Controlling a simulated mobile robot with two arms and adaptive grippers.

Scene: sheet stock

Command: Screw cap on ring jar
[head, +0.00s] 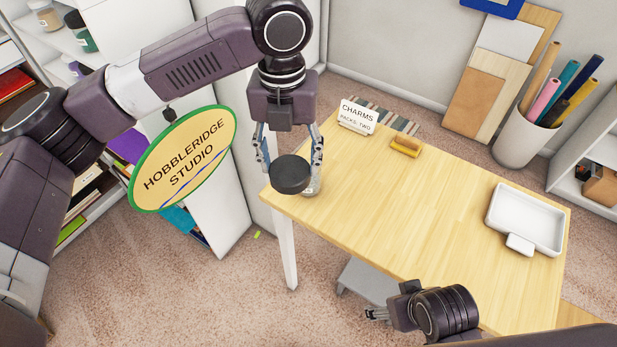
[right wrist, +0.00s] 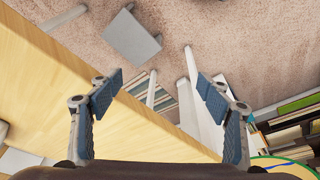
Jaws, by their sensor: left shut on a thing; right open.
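I cannot tell whether the cap touches the jar. My right gripper (head: 376,314) is low by the table's front edge, away from the jar. In the right wrist view its fingers (right wrist: 161,93) are spread and empty.
The wooden table (head: 420,225) has a clear middle. A grey step (head: 368,283) is on the floor beside the table.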

